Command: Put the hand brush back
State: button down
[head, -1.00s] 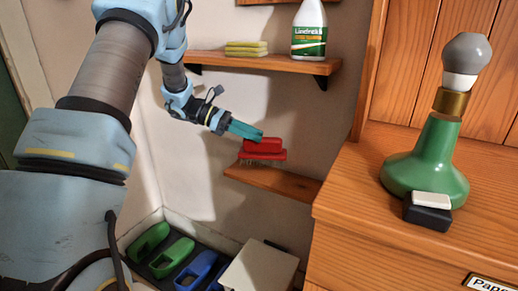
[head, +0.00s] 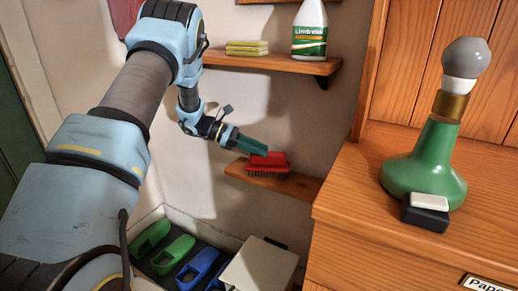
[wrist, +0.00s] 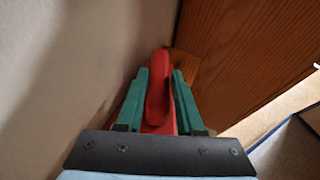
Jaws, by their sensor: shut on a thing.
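The hand brush (head: 268,161) is red with dark bristles facing down. My gripper (head: 248,148), with green fingers, is shut on it from the left in the head view. The brush is at the lower wall shelf (head: 300,185), with its bristles at or just above the shelf's top; I cannot tell whether they touch. In the wrist view the red brush handle (wrist: 159,92) lies between the two green fingers (wrist: 160,95), with a wooden surface beyond it.
An upper shelf (head: 290,64) holds a bottle (head: 309,32) and yellow sponges (head: 246,47). A wooden cabinet at right carries a green lamp base (head: 424,165) and a black-and-white block (head: 427,211). Green and blue clogs (head: 172,254) and a pale box (head: 260,267) are below.

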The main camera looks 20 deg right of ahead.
jog(key=c, duration=0.5)
grip_release()
jog(key=shift+c, duration=0.2)
